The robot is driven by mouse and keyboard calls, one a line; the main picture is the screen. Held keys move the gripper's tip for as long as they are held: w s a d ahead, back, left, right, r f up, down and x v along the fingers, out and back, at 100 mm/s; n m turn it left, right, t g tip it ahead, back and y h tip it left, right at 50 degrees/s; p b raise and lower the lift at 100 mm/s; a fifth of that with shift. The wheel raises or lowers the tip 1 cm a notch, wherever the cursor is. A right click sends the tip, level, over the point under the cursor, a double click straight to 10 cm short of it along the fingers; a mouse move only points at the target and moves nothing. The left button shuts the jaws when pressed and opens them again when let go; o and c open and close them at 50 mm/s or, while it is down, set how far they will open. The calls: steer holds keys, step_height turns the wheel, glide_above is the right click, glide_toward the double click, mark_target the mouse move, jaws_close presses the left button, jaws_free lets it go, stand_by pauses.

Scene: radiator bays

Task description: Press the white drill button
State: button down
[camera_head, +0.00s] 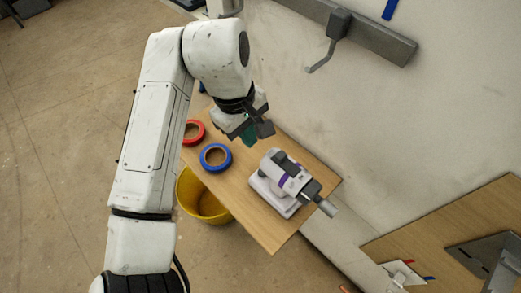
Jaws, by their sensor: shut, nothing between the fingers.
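A white drill with a purple band and dark grey parts (285,177) lies on a wooden table (262,222), toward its right end. A white block-like part sits beneath or beside it. I cannot make out a separate white button on it. My gripper (250,137) is above the table, up and to the left of the drill and apart from it. Its fingers are shut and hold nothing. A teal patch shows at the fingers, too small to make out. My white arm comes up from the bottom left.
A blue tape roll (215,167) and a red tape roll (190,136) lie on the table left of the drill. A yellow bucket (203,212) stands on the floor below. A wall with a grey rail (385,42) rises behind. Another wooden surface (440,222) is at right.

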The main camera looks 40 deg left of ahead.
mark_target(260, 171)
stand_by(0.3)
steer(key=f, duration=0.4)
steer(key=w+d+f+p, duration=0.1)
steer(key=f, duration=0.4)
steer(key=f+p, duration=0.1)
steer(key=f, duration=0.4)
steer(key=shift+w+d, duration=0.2)
steer(key=shift+d, duration=0.05)
steer(key=shift+r, duration=0.1)
